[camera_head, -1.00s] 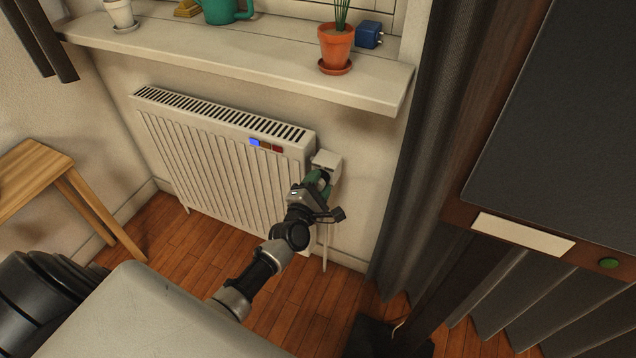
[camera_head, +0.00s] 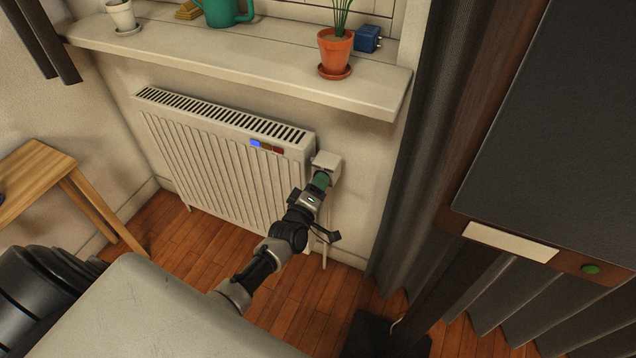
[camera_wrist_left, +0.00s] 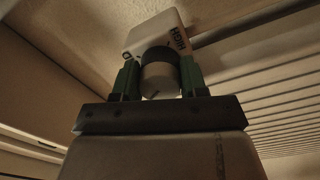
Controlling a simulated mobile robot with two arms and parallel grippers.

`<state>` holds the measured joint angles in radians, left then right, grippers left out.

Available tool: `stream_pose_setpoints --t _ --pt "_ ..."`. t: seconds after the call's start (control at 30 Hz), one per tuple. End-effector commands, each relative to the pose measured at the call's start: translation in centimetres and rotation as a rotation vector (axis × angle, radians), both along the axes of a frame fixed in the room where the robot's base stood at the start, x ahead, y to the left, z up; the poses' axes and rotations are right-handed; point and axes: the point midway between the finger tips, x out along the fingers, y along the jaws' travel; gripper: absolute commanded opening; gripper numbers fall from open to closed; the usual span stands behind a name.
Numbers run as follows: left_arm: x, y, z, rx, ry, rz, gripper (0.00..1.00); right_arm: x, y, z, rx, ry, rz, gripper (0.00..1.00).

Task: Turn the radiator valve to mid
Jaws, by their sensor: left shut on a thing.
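The radiator valve is a white box (camera_head: 326,164) with a knob at the radiator's right end. In the left wrist view the round knob (camera_wrist_left: 160,76) sits in front of the white box (camera_wrist_left: 155,34), which carries dark lettering reading HIGH. My left gripper (camera_head: 320,182) is at the valve. Its green fingers (camera_wrist_left: 160,80) are closed on the two sides of the knob. A dark mark shows low on the knob's face, but its setting is hard to read. In the head view the gripper hides most of the knob. My right gripper is not in view.
The white radiator (camera_head: 220,160) has a blue light lit beside orange and red ones. A windowsill (camera_head: 250,60) with a terracotta pot (camera_head: 335,52) and a blue box (camera_head: 367,38) juts out above. A grey curtain (camera_head: 420,150) hangs right of the valve.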

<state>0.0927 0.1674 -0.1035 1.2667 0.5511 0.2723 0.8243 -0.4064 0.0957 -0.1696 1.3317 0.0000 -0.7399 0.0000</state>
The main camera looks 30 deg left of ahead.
Motion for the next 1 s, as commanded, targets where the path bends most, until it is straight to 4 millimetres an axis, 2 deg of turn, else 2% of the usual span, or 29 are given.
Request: stream_pose_setpoints --t 0.5,1.0 --pt "-0.1 0.0 -0.2 0.487 0.033 -0.001 0.19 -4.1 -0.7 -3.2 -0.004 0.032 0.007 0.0" --pt "-0.1 0.2 -0.3 0.954 0.059 -0.002 0.19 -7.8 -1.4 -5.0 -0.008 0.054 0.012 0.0"
